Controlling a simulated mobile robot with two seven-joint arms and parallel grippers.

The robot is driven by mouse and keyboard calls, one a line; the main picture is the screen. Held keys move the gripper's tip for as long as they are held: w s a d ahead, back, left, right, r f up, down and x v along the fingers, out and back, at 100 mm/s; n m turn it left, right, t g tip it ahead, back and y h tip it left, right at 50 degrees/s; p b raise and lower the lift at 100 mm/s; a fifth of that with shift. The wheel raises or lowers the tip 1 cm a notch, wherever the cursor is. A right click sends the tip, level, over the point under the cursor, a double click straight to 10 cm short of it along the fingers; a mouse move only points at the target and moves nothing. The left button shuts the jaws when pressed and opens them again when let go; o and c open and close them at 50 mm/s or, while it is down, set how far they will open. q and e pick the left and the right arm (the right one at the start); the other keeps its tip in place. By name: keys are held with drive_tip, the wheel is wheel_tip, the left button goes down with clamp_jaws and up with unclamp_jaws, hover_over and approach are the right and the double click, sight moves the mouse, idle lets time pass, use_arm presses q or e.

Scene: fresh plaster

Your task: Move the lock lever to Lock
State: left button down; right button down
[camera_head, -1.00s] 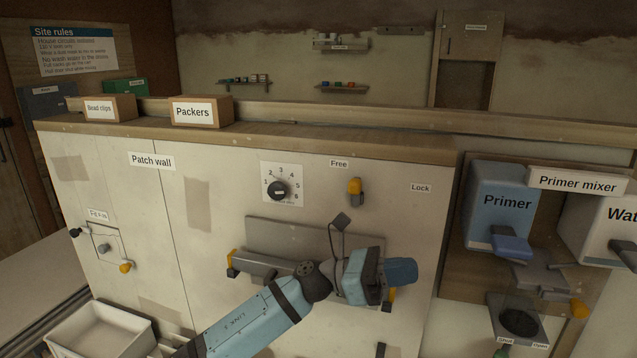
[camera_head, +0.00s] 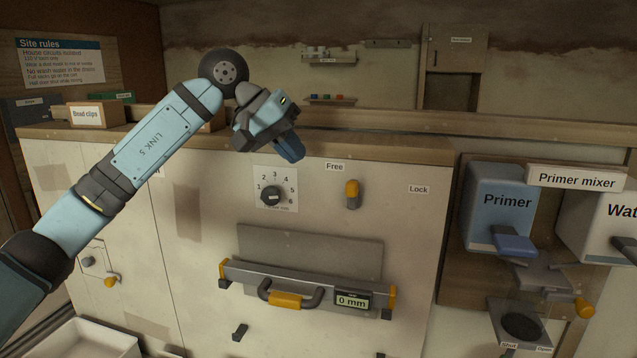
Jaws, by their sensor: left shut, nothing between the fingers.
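The lock lever (camera_head: 352,194) is on the patch wall, a small grey lever with a yellow tip pointing up. It stands just below and right of the Free label (camera_head: 334,167). The Lock label (camera_head: 418,189) is further right, with clear wall between it and the lever. My left gripper (camera_head: 290,150) is above and left of the lever, near the wall's top edge and over the dial. Its blue fingers look shut, with nothing in them, and it is apart from the lever. My right gripper is not in view.
A numbered dial (camera_head: 271,196) is left of the lever. Below is a bar with a yellow-gripped handle (camera_head: 286,299) and a display reading 0 mm (camera_head: 352,300). The Primer mixer (camera_head: 577,181) stands to the right. A box marked Bead clips (camera_head: 95,114) sits on the ledge.

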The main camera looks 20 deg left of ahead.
sight(353, 196)
use_arm(q)
drive_tip(key=shift+a+r+t+y, duration=0.15)
drive_tip(key=shift+a+r+y, duration=0.15)
drive_tip(key=shift+a+r, duration=0.3)
drive_tip(key=shift+a+r+t+y, duration=0.15)
drive_tip(key=shift+a+r+y, duration=0.2)
drive_tip(key=shift+a, duration=0.3)
drive_tip(key=w+d+f+p, duration=0.4)
drive_tip(key=d+f, duration=0.4)
drive_tip(key=shift+d, duration=0.4)
